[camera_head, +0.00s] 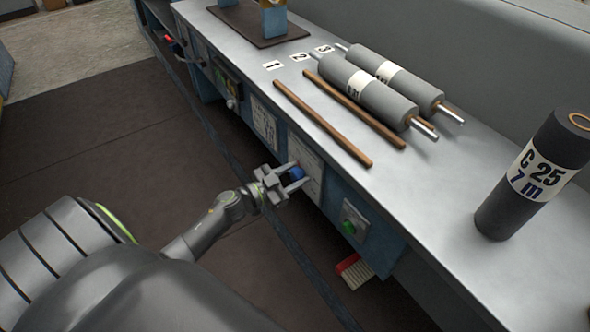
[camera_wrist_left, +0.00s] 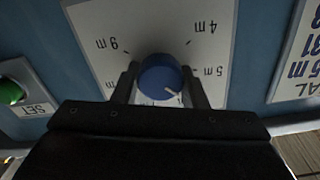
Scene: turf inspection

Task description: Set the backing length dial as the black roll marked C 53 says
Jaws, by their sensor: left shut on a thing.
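My left gripper (camera_head: 291,180) is shut on a blue dial (camera_head: 297,173) on the bench's front panel. In the left wrist view the fingers (camera_wrist_left: 160,84) stand either side of the blue dial (camera_wrist_left: 158,76). Its white pointer slants toward the lower right. The white scale plate (camera_wrist_left: 178,22) has upside-down metre marks around the dial; its lower part is hidden behind the gripper. A dark roll (camera_head: 528,176) standing on the bench is marked C 25, 7 m. I see no label reading C 53. My right gripper is not in view.
Two grey rolls (camera_head: 367,91) lie on the bench (camera_head: 425,180) beside brown rods (camera_head: 322,123), with number cards 1, 2 and 3 behind. A green button (camera_head: 348,227) is right of the dial; it also shows in the wrist view (camera_wrist_left: 10,92). A brush (camera_head: 355,270) is below.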

